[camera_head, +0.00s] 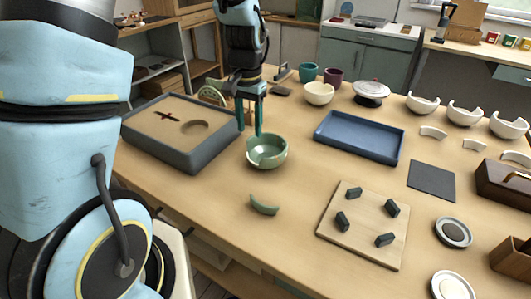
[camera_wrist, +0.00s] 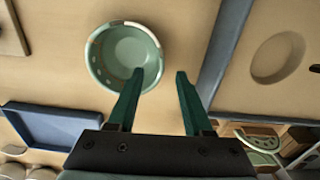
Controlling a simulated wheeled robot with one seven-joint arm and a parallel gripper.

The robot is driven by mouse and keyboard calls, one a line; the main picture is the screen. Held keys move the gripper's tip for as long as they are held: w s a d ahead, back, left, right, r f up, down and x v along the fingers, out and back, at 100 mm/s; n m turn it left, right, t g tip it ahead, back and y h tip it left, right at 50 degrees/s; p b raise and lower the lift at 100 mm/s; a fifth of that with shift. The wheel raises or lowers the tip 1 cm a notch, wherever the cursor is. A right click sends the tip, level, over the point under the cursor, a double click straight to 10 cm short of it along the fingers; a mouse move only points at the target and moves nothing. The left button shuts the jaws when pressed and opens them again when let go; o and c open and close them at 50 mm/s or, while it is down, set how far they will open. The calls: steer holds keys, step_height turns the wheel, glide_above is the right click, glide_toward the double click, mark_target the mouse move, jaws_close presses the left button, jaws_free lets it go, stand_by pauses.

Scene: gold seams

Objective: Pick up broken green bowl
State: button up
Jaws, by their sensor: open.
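The broken green bowl (camera_head: 268,153) stands upright on the wooden table near its middle, with a gap in its rim. A curved green shard (camera_head: 264,206) lies on the table in front of it. In the wrist view my gripper (camera_wrist: 160,76) shows two dark green fingers. The left fingertip overlaps the right side of the green bowl (camera_wrist: 115,68) in the picture; I cannot tell whether they touch.
A grey sand tray (camera_head: 160,154) stands close left of the bowl. A blue tray (camera_head: 359,143) lies to the right. A wooden board with dark blocks (camera_head: 357,237) lies at front right. Broken white bowls (camera_head: 467,114) line the right side. Table around the shard is clear.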

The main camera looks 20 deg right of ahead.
mark_target(250, 138)
steer(key=shift+f+p, duration=0.6)
steer(key=shift+f, duration=1.75)
steer(key=shift+c, duration=0.4)
jaws_close()
